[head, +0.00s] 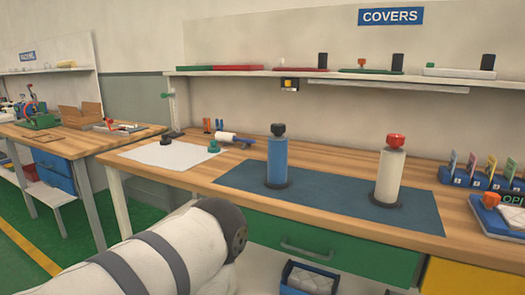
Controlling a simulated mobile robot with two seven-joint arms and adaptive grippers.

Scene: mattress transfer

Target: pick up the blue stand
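One of my white arm links with grey bands shows at the lower left, in front of the bench and apart from the stand. Neither of my grippers is in view.
A cream cylinder (390,175) with a red knob stands on the mat's right half. A white sheet (168,153) with small dark and green parts lies to the left. Colored tags in a blue holder (478,180) stand at the right. A shelf (330,76) runs above the bench.

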